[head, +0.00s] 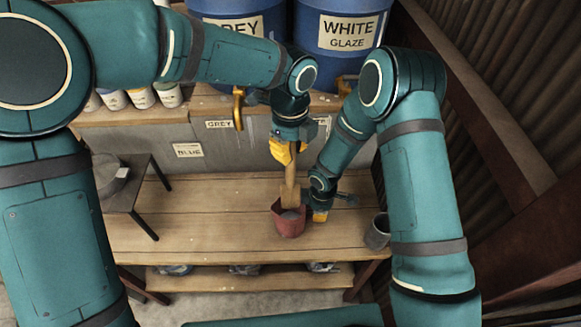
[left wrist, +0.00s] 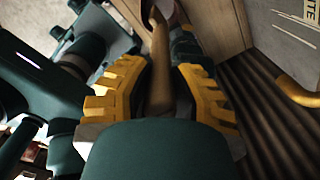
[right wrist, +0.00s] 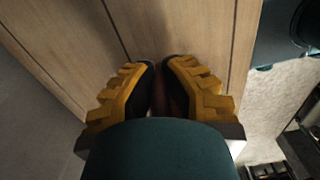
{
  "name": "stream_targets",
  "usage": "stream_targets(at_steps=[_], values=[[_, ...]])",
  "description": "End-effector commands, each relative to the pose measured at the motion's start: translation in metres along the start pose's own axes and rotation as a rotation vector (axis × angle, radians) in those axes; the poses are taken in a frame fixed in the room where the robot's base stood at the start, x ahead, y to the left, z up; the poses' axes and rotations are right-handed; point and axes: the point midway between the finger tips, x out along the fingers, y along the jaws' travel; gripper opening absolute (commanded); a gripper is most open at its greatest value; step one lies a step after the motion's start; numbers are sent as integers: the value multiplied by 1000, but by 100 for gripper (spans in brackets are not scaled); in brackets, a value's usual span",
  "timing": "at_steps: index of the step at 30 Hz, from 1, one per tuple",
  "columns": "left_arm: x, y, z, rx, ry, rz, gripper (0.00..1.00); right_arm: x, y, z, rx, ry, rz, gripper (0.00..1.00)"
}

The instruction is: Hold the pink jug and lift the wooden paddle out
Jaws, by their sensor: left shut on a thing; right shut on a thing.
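The pink jug (head: 287,224), dull red here, stands on the wooden bench with something grey inside. The wooden paddle (head: 291,192) is upright, its wide lower end at the jug's mouth. I cannot tell how deep it reaches. My left gripper (head: 286,154) is shut on the paddle's upper handle, above the jug. The handle (left wrist: 160,65) runs between its yellow fingers in the left wrist view. My right gripper (head: 319,214) is at the jug's right side, shut on it. A dark red strip of the jug (right wrist: 158,98) shows between the fingers in the right wrist view.
A grey cup (head: 378,232) stands at the bench's right end. Blue drums (head: 345,35) and white pots (head: 140,97) stand on the back ledge, with yellow taps (head: 238,108) sticking out. A small dark table (head: 125,185) is at left.

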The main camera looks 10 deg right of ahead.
Motion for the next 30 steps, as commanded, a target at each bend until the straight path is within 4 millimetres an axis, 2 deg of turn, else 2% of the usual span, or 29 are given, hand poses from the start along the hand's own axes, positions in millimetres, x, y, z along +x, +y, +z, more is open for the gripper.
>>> stream_targets(at_steps=[3, 9, 14, 22, 25, 30], values=[[-28, -1, 0, -2, -2, -4, 0, 0, 0, 0, 0, 0, 0, 0], [-58, 0, 0, 0, -1, -2, 0, 0, 0, 0, 0, 0, 0, 0], [-68, 0, 0, 1, 0, 0, 0, 0, 0, 0, 0, 0, 0, 0], [-69, 0, 0, 1, 0, 1, 0, 0, 0, 0, 0, 0, -1, 0], [-69, 0, 0, 1, 0, 0, 0, 0, 0, 0, 0, 0, -1, 37], [-69, 0, 0, 0, 0, 0, 0, 0, 0, 0, 0, 0, 0, 40]])
